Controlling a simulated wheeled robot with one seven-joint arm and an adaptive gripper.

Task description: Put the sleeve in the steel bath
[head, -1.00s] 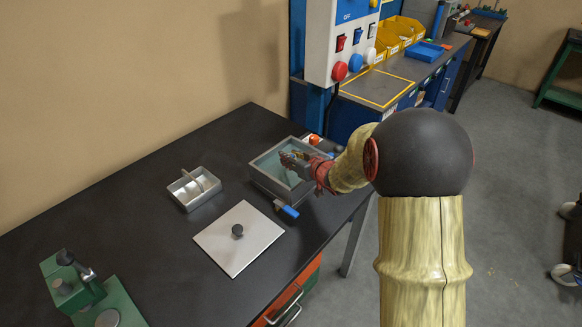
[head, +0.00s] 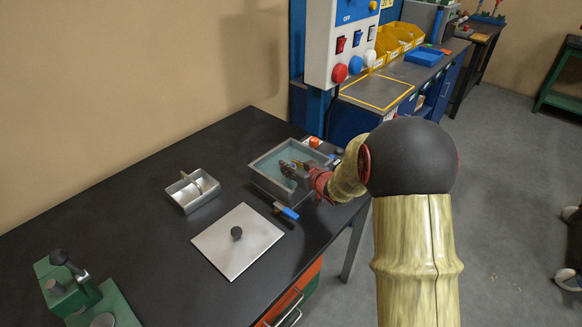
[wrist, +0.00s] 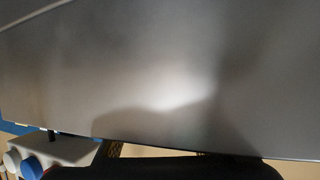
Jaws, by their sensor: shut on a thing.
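The steel bath (head: 257,181) is a grey open box with a teal surface inside, standing near the table's right end. My gripper (head: 289,168) is over the right part of the bath, its fingertips low within the rim outline. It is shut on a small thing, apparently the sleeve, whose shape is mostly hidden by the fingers. I cannot tell whether the sleeve touches the liquid. In the wrist view a blurred grey surface fills most of the picture, and the sleeve cannot be made out.
A divided metal tray (head: 182,204) stands left of the bath. A blue-handled tool (head: 287,212) lies against the bath's near side. A green device (head: 92,299) stands front left. A control panel (head: 340,50) rises behind.

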